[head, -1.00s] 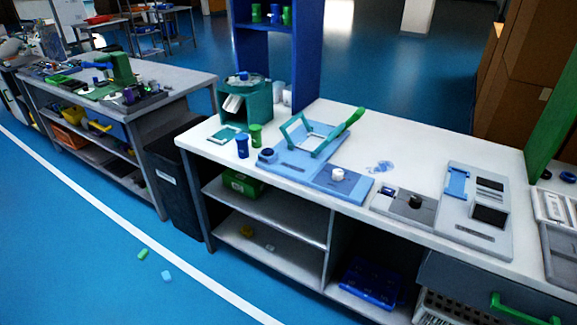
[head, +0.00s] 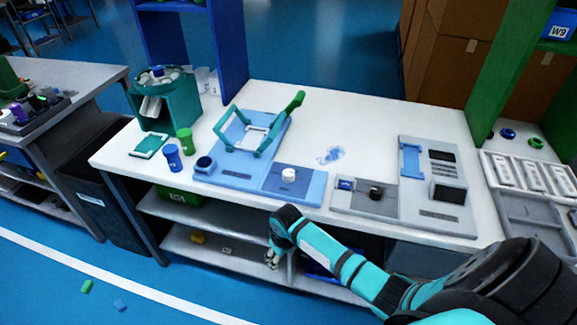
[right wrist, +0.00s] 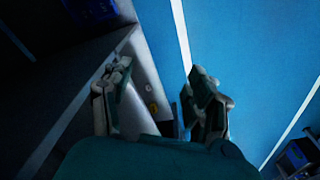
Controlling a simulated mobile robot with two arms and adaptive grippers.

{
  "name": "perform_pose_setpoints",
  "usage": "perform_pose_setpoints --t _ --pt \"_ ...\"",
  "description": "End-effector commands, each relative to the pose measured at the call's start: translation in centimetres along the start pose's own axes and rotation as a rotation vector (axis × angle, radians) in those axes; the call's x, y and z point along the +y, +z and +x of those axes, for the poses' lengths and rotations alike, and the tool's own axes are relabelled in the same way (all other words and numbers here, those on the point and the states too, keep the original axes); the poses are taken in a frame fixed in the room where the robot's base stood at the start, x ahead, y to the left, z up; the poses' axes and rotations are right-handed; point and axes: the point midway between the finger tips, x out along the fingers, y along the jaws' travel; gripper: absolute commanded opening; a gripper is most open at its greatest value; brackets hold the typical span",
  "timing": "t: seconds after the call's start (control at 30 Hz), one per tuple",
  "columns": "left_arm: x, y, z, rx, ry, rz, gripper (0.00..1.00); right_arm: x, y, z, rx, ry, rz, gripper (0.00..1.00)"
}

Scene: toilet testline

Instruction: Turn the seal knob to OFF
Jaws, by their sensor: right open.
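Two knobs show in the head view, and their markings are too small to read. A white knob (head: 289,175) stands on the light-blue panel (head: 312,187) beside the blue frame device with a green handle (head: 250,142). A black knob (head: 375,192) stands on a grey panel (head: 350,206) to its right. My right gripper (head: 272,258) hangs below the bench's front edge, in front of the shelves, clear of both knobs. In the right wrist view the gripper (right wrist: 160,88) is open and empty, with floor and shelf beyond it. My left gripper is out of view.
The white bench top (head: 400,125) holds a teal feeder (head: 168,102), a blue cup (head: 172,157), a green cup (head: 185,141) and a grey device with a screen (head: 438,205). Grey trays (head: 530,180) lie at the right. A black bin (head: 95,185) stands left.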

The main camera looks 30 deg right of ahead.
Motion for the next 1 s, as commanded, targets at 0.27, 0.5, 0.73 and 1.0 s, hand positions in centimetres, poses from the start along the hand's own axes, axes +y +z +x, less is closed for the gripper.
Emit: perform_pose_setpoints --t 0.27,0.5,0.73,1.0 --pt "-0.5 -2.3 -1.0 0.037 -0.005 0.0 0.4 0.9 -5.7 -13.0 -0.018 0.007 -0.055 0.58" --pt "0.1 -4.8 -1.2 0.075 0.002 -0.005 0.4 2.7 -8.1 -19.5 -0.054 0.026 -0.061 0.58" --pt "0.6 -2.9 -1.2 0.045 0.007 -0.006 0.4 6.8 -11.8 -24.0 -0.084 0.027 0.021 0.58" --pt "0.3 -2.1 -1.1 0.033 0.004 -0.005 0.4 12.2 -15.1 -31.6 -0.108 -0.009 0.156 0.58"
